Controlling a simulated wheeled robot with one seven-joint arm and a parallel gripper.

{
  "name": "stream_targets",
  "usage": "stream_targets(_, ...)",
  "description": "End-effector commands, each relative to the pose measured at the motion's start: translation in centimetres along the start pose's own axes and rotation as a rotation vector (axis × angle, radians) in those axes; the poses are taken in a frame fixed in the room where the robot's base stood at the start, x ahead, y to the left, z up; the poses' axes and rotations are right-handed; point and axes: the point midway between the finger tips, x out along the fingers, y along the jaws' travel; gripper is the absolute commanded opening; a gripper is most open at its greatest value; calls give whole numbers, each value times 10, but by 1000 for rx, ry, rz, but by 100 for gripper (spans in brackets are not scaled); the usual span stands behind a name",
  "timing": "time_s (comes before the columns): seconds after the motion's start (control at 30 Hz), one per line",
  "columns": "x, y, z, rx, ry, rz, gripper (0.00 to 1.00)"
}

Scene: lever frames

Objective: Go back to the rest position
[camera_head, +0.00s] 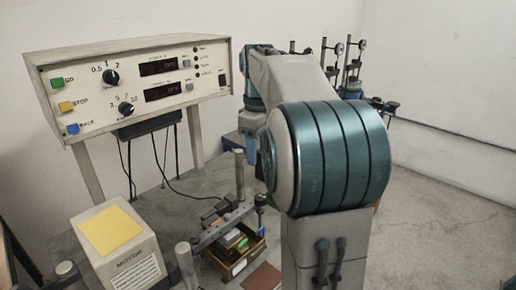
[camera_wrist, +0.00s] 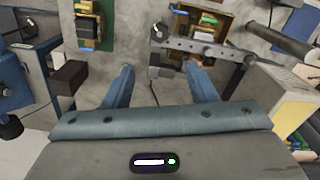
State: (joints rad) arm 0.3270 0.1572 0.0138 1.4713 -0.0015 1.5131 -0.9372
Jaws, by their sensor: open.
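My gripper (camera_wrist: 160,82) shows in the wrist view with its two blue fingers spread apart. It is open, and nothing is held between the fingers. Beyond the fingertips are the grey bench surface and a dark bracket on a grey perforated bar (camera_wrist: 205,47).
A control panel (camera_head: 130,85) stands on posts at the left. A motor box (camera_head: 118,250) with a yellow top is at the front left. A wooden tray (camera_head: 243,262) of parts sits beside my arm. Clamp stands (camera_head: 350,62) are behind it. Floor at the right is clear.

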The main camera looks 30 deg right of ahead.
Motion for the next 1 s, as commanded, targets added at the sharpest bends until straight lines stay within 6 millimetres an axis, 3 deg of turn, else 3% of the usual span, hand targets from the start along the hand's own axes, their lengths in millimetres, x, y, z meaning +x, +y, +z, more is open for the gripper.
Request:
stream_targets(0.43, 0, 0, 0, 0, 0, 0, 52)
stream_targets(0.57, 0, -8, 0, 14, 6, 8, 52)
stream_targets(0.77, 11, -57, 6, 123, 44, 49, 52)
stream_targets(1.0, 45, -132, 27, 316, 130, 95, 52)
